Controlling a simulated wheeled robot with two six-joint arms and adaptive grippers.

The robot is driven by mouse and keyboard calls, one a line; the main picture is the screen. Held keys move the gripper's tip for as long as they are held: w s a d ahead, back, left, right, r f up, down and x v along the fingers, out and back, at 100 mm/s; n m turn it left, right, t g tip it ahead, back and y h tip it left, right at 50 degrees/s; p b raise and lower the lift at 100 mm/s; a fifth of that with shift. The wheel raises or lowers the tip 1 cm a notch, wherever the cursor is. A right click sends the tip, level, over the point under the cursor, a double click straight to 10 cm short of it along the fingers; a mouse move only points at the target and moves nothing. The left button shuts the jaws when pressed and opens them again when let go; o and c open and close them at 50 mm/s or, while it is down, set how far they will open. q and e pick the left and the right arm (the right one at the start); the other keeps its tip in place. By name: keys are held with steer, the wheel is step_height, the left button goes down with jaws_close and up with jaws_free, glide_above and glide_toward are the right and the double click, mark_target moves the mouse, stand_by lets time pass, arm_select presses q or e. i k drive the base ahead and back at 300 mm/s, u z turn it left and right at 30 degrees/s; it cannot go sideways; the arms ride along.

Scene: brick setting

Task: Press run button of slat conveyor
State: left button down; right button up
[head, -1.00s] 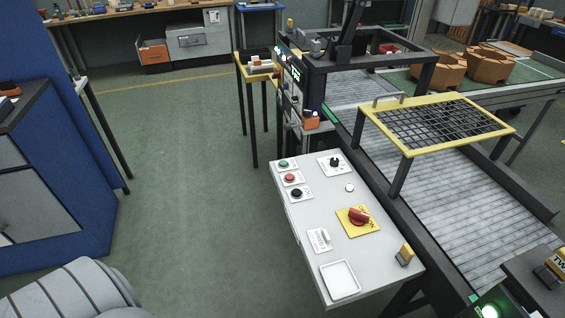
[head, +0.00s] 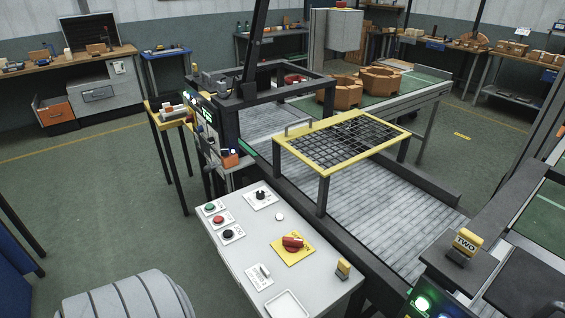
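The slat conveyor (head: 385,205) runs diagonally across the middle, with grey slats and dark side rails. Its light grey control panel (head: 245,255) stands at the near left side. On the panel's far left are a green button (head: 210,207), a red button (head: 219,219) and a black button (head: 228,233), each on a white plate. Their labels are too small to read. Neither gripper is in view.
A yellow-framed mesh guard (head: 345,142) stands over the conveyor. A yellow stand (head: 168,118) is beyond the panel. A dark station marked TWO (head: 467,241) with a lit green light (head: 422,303) is at lower right.

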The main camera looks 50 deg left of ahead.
mark_target(210, 207)
steer(key=z, duration=2.15)
steer(key=k, duration=2.5)
steer(key=u, duration=1.3)
